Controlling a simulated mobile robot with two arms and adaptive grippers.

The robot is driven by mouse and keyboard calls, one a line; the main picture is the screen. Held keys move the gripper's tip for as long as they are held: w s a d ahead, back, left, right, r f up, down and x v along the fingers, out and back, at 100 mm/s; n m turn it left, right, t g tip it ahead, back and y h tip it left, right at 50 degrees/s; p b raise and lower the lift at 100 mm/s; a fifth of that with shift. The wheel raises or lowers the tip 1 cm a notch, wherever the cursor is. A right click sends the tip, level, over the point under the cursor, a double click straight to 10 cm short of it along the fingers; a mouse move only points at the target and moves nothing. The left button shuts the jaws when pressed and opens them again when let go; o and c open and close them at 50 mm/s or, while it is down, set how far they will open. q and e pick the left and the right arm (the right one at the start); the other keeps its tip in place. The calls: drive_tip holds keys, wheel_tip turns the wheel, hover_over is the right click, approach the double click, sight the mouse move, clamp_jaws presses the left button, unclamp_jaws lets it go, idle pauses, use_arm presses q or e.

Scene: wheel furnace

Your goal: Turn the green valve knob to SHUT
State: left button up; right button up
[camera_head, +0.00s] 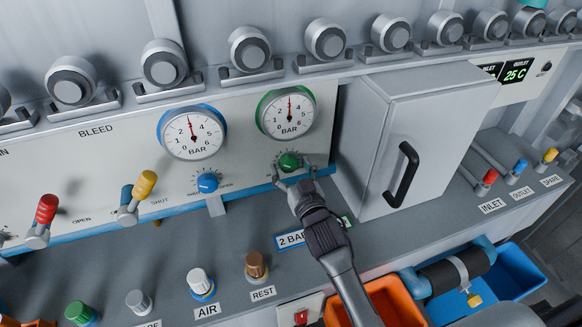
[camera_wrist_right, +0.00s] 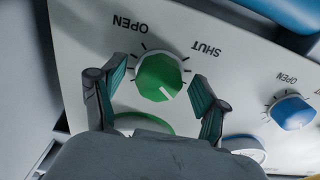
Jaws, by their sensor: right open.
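The green valve knob (camera_head: 289,161) sits on the light panel under the green-rimmed gauge (camera_head: 286,112), whose needle points about straight up. In the right wrist view the knob (camera_wrist_right: 158,75) shows between upside-down OPEN and SHUT labels. Its short white mark points to the picture's lower right, at neither label. My right gripper (camera_head: 292,177) is open in front of the knob. In the wrist view its fingers stand on either side of the knob with visible gaps; depth to the knob is hard to tell. My left gripper is not in view.
A blue knob (camera_head: 208,183) under a blue-rimmed gauge (camera_head: 192,132) is to the left. A grey box with a black handle (camera_head: 402,174) stands close on the right. The ledge below carries brown (camera_head: 256,266) and white (camera_head: 200,283) knobs; an orange bin (camera_head: 392,302) is at the front.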

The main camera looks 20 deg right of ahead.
drive_tip(key=c, duration=1.1)
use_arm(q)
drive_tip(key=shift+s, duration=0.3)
use_arm(e)
drive_tip(key=shift+c, duration=0.2)
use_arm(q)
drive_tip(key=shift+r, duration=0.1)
use_arm(e)
drive_tip(key=shift+n, duration=0.3)
drive_tip(key=n+p, duration=0.1)
drive_tip(key=n, duration=0.1)
drive_tip(key=shift+r+n, duration=0.1)
drive_tip(key=shift+n, duration=0.2)
drive_tip(key=n+p, duration=0.1)
drive_tip(key=n, duration=0.3)
drive_tip(key=shift+d+n, duration=0.1)
drive_tip(key=shift+n, duration=0.2)
drive_tip(key=n, duration=0.4)
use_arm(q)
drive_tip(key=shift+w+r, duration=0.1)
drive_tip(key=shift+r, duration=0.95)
use_arm(e)
drive_tip(key=shift+n, duration=2.1)
